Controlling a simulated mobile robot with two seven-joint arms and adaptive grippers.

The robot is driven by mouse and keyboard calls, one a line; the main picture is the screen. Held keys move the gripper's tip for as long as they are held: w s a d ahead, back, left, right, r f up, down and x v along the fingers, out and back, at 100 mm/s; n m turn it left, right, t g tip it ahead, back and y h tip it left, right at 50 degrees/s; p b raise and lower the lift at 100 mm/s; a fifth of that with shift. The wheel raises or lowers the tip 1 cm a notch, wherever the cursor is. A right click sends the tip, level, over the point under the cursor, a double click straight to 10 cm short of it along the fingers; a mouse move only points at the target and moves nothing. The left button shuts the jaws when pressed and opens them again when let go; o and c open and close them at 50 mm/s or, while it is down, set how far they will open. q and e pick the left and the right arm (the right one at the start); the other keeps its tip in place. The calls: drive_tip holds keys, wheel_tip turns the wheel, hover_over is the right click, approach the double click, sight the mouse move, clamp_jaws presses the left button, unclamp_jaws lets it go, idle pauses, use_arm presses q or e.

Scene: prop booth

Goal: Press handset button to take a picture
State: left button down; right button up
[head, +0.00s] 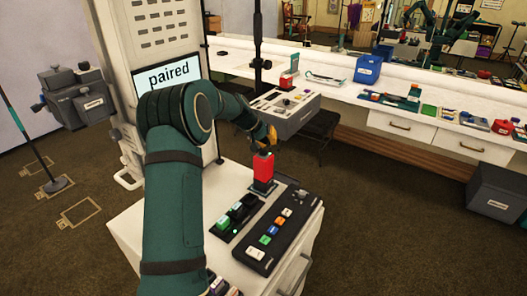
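A red upright block (263,167), possibly the handset, stands on a small dark base on the white cabinet (160,232). My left arm reaches over the cabinet, and its gripper (271,136) is at the top of the red block. I cannot tell whether it touches the block or whether its fingers are open. No button shows clearly on the block. A screen (168,76) behind my arm reads "paired". My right gripper is not in view.
A black panel with coloured buttons (272,232) and a dark tray with green-topped pieces (234,213) lie on the cabinet. A grey console (284,112) is behind. A long white counter (340,92) holds a blue container (367,69). A grey bin (495,195) stands right.

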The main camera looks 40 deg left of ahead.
use_arm(q)
drive_tip(key=shift+f, duration=0.1)
idle(0.5)
drive_tip(key=shift+f+b, duration=0.4)
drive_tip(key=shift+b, duration=0.1)
drive_tip(key=shift+f+b, duration=0.35)
drive_tip(key=shift+f, duration=0.05)
idle(0.5)
drive_tip(key=shift+r, duration=0.1)
idle(0.3)
drive_tip(key=shift+r+p, duration=0.5)
drive_tip(key=shift+r, duration=0.25)
drive_tip(key=shift+r+p, duration=1.65)
drive_tip(key=shift+r, duration=0.85)
